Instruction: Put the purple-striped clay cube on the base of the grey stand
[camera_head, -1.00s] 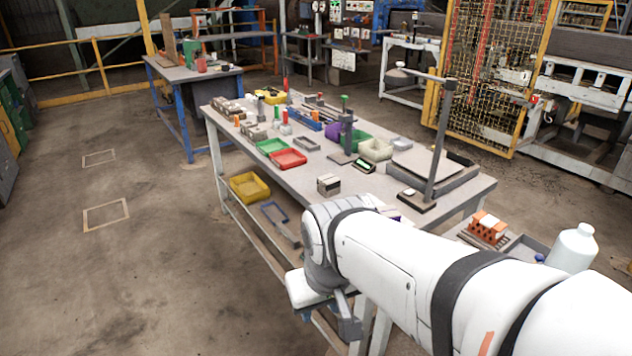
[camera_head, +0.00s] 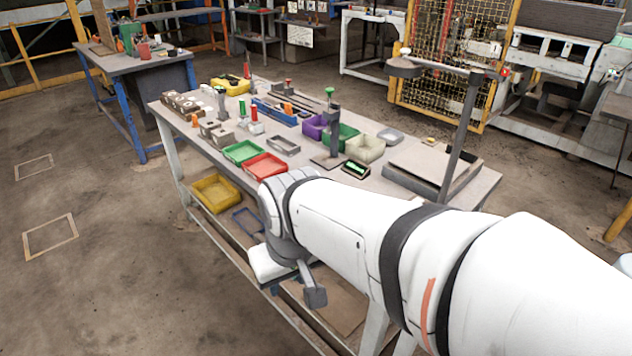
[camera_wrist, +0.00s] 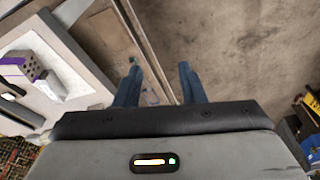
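The workbench (camera_head: 225,165) carries a red tray (camera_head: 265,166), a green tray (camera_head: 242,152) and several hollow bricks (camera_head: 187,103). A tall dark post (camera_head: 463,135) with a side arm rises at the right. A yellow bin (camera_head: 215,193) sits on the lower shelf. Floor at left is open.

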